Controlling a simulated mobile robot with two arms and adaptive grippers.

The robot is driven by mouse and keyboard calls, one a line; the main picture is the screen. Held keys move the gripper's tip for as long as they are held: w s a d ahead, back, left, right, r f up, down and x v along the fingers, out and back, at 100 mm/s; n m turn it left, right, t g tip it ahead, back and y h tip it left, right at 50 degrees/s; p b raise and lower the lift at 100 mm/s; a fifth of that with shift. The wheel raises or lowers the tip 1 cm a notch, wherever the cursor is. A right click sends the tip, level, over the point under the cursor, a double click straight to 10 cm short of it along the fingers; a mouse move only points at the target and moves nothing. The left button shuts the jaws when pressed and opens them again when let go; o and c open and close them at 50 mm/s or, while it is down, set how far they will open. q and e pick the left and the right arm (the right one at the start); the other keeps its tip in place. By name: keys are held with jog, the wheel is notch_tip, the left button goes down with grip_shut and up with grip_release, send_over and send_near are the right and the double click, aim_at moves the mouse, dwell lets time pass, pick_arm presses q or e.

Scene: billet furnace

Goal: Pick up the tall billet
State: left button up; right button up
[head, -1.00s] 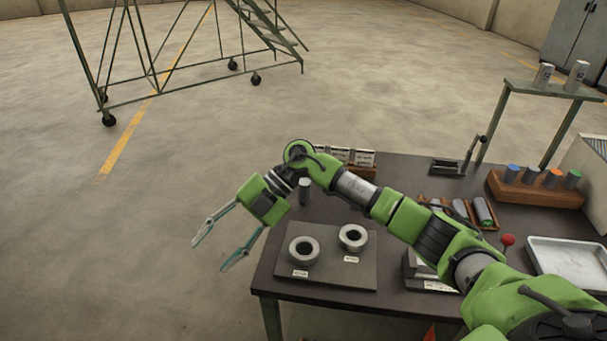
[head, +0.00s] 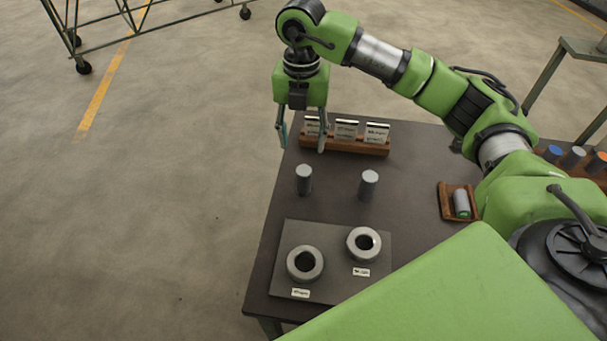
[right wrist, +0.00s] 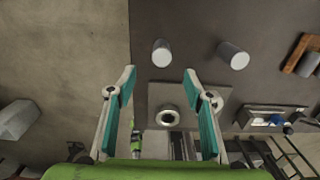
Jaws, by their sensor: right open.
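Two upright grey cylindrical billets stand on the dark table: a left billet (head: 304,181) and a right billet (head: 369,186). They look close in height in the head view; I cannot tell surely which is the tall one. My right gripper (head: 302,150) is open and empty, pointing down above the table's back left, just behind the left billet in the picture. In the right wrist view the left billet (right wrist: 161,54) shows just beyond the gap between the open fingertips (right wrist: 159,70), apart from them. The right billet (right wrist: 233,56) stands to the right. My left gripper is not in view.
A plate (head: 340,285) with two rings, a left ring (head: 290,263) and a right ring (head: 352,243), lies in front of the billets. A wooden holder (head: 345,146) with label cards stands behind. A small wooden tray (head: 446,203) holds a green-ended cylinder. Table between is clear.

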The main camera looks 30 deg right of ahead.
send_over(303, 170)
notch_tip(303, 170, down, 5)
jog(key=shift+w+r+p, duration=0.1)
jog(key=shift+r+p, duration=0.1)
jog(key=shift+p, duration=0.2)
jog(key=shift+f, duration=0.3)
jog(key=shift+f+p, duration=0.5)
jog(key=shift+f, duration=0.05)
jog(key=f, duration=0.1)
jog(key=f+p, duration=0.1)
jog(key=f, duration=0.1)
jog(key=shift+s+f+p, duration=0.25)
jog(key=shift+f+p, duration=0.05)
jog(key=shift+w+d+f, duration=0.1)
jog(key=shift+f, duration=0.3)
grip_shut()
jog(key=shift+r, duration=0.15)
